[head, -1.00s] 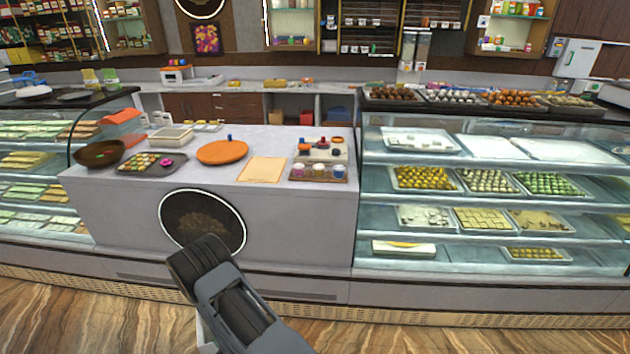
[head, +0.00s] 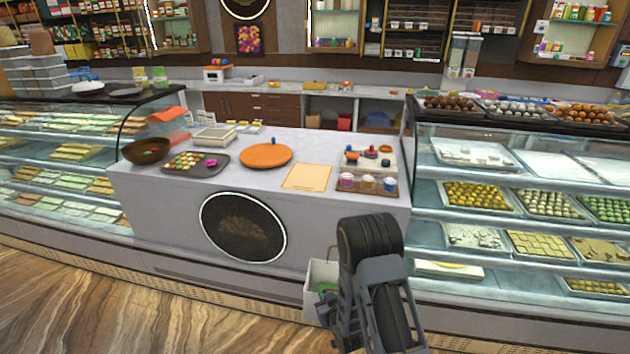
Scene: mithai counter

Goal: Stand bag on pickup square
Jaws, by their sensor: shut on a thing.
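A white bag (head: 320,285) with something green inside hangs below my gripper (head: 345,262), low in front of the counter. My gripper is shut on the bag's thin brown handle; the fingertips are mostly hidden behind my wrist. The bag looks upright, and its right side is hidden by my arm. The pickup square, a pale orange-edged sheet (head: 307,177), lies flat and bare on the white counter top, above and left of the bag in the picture.
An orange round board (head: 265,156) and a dark sweets tray (head: 196,163) lie left of the square. A wooden tray with small cups (head: 368,184) sits close to its right. A glass display case (head: 520,190) stands to the right. Open floor lies in front.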

